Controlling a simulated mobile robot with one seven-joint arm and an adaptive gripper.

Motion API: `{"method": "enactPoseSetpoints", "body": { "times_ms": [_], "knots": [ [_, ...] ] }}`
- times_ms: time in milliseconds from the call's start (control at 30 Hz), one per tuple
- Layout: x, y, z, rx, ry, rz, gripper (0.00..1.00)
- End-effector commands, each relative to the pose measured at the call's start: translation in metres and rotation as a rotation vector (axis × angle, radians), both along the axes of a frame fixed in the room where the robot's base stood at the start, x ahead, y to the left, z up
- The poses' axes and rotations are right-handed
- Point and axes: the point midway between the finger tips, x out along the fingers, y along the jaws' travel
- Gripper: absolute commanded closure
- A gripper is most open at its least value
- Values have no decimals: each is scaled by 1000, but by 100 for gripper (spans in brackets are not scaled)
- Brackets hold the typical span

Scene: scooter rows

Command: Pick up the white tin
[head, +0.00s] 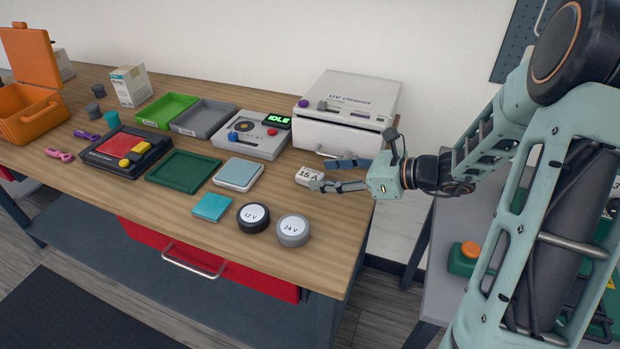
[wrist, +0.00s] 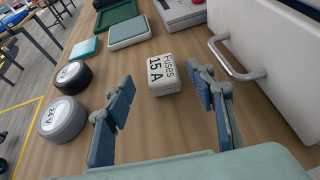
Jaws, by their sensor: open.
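The white tin (head: 309,176) lies on the wooden bench in front of the UV cleaner, with "15 A" on its top. In the wrist view the tin (wrist: 164,75) reads "Fuses 15 A" and lies flat, ahead of and between my fingers. My gripper (head: 342,174) is open, reaching in from the right just beside the tin. In the wrist view my gripper (wrist: 162,115) has its two blue-grey fingers wide apart with bare bench between them. The tin shows a gap to both fingers there. In the head view the fingers partly overlap its right side.
A UV cleaner (head: 347,110) with a handle stands close behind the tin. A black 12 V puck (head: 253,218) and a grey 24 V puck (head: 292,231) lie nearer the front edge. A grey-white pad (head: 238,174) and teal square (head: 211,207) lie left. Bench between is clear.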

Motion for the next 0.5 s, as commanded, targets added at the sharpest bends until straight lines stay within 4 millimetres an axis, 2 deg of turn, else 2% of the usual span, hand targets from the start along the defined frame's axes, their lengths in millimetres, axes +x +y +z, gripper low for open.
{"method": "enactPoseSetpoints", "body": {
  "times_ms": [333,500],
  "knots": [
    [20,36,-16,1,-1,4,49],
    [24,42,-18,-2,-2,2,49]
  ]
}}
